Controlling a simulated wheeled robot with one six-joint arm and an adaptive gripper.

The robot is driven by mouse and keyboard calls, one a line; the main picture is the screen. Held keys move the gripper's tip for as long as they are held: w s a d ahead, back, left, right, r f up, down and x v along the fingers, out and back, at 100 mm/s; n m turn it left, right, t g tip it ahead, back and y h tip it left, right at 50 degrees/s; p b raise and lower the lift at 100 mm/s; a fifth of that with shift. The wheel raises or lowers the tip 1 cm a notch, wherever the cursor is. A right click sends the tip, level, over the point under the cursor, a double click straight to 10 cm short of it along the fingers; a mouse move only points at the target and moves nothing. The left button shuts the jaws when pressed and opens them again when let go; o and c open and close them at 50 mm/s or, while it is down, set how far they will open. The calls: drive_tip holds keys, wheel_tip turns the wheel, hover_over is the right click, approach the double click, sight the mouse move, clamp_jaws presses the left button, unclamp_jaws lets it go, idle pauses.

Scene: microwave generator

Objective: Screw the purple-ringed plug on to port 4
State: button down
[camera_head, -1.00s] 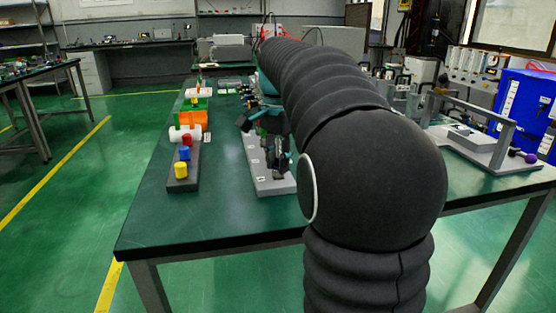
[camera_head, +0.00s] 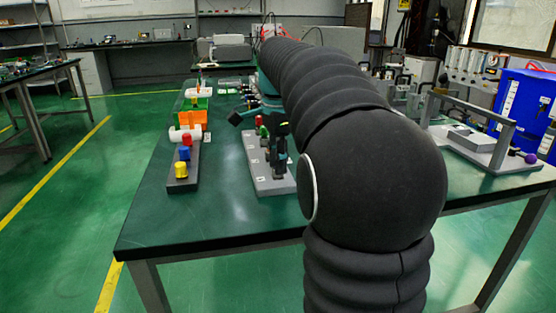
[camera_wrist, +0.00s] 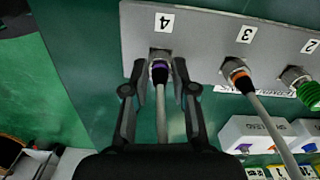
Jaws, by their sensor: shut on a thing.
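In the wrist view the purple-ringed plug (camera_wrist: 160,72) is between the fingertips of my gripper (camera_wrist: 160,78), which is shut on it. Its grey cable (camera_wrist: 162,118) runs back between the fingers. The plug is in line with port 4 (camera_wrist: 159,54) and its front end meets the port's metal; how far it is threaded cannot be told. The label 4 (camera_wrist: 164,22) is above the port on the grey panel (camera_wrist: 200,40). In the head view my gripper (camera_head: 277,145) is over the panel base (camera_head: 268,184), and the plug cannot be made out.
An orange-ringed plug (camera_wrist: 239,76) with a grey cable sits at port 3, right of my gripper. A green cap (camera_wrist: 309,93) is at port 2. A dark block with coloured caps (camera_head: 182,185) stands on the table's left. The table's front left is clear.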

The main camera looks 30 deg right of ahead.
drive_tip(key=c, duration=0.9)
unclamp_jaws()
wheel_tip(320, 180, up, 12)
drive_tip(key=shift+a, duration=0.1)
idle(0.3)
